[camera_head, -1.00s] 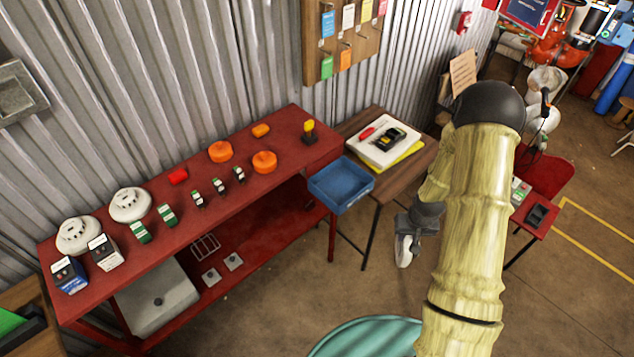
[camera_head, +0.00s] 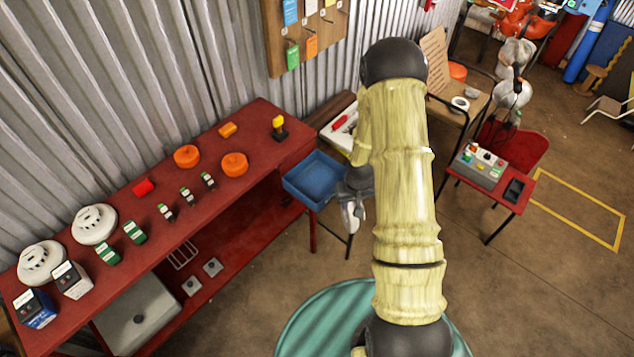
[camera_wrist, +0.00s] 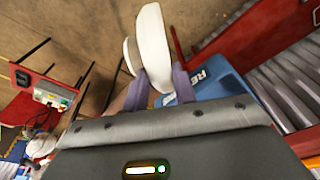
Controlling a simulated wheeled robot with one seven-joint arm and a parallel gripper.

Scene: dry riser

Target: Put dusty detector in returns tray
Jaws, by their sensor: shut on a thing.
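My gripper (camera_head: 354,192) is shut on a white round detector (camera_head: 351,217), which hangs below it just right of the blue tray. In the wrist view the detector (camera_wrist: 153,45) is edge-on between my fingers (camera_wrist: 160,84). The blue tray (camera_head: 322,200) sits at the right end of the red bench and looks empty in its visible part; my arm is close to its right side. In the wrist view the tray (camera_wrist: 212,82) shows white letters "RE", the rest hidden. I cannot make out dust on the held detector.
The red bench (camera_head: 225,195) carries two more white detectors (camera_head: 95,223) (camera_head: 41,262), small boxes and orange discs. A wooden side table (camera_head: 338,108) stands behind the tray, partly hidden by my arm. A red table (camera_head: 503,190) with a control box is at right. Floor between is clear.

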